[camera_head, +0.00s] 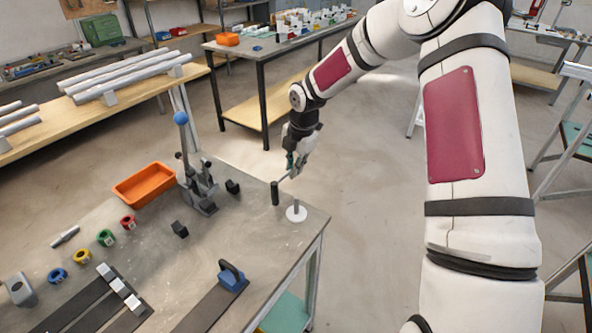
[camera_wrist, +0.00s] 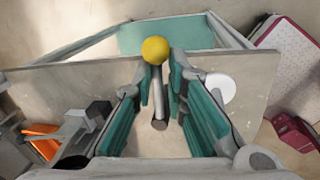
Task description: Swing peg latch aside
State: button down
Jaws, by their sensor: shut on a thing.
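The peg latch is a thin grey arm (camera_head: 284,180) on top of a dark upright post (camera_head: 275,194) near the table's far right corner. In the wrist view, the latch arm (camera_wrist: 156,82) runs between my fingers, from the dark post to a yellow ball (camera_wrist: 155,50) at the fingertips. My gripper (camera_head: 292,174) is shut on the latch by this ball end, above the tabletop. The ball is hidden in the head view. A white round base (camera_head: 297,214) with a short upright peg stands beside the post; its disc also shows in the wrist view (camera_wrist: 220,88).
A grey toggle clamp (camera_head: 200,186) with a blue ball handle stands left of the post. An orange tray (camera_head: 150,184), coloured rings, dark blocks and a blue-handled slide (camera_head: 231,278) lie on the metal table (camera_head: 190,262). Right of the table is open floor.

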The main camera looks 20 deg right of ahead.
jog(key=shift+w+a+n+b, duration=0.3)
jog(key=shift+w+n, duration=0.2)
jog(key=shift+n, duration=0.4)
jog(key=shift+w+a+r, duration=0.1)
jog(key=shift+w, duration=0.05)
jog(key=c, duration=1.7)
grip_release()
notch_tip(320, 180, up, 12)
jog(key=s+d, duration=0.1)
jog(key=s, duration=0.1)
jog(key=shift+d+f, duration=0.2)
jog(key=shift+d, duration=0.05)
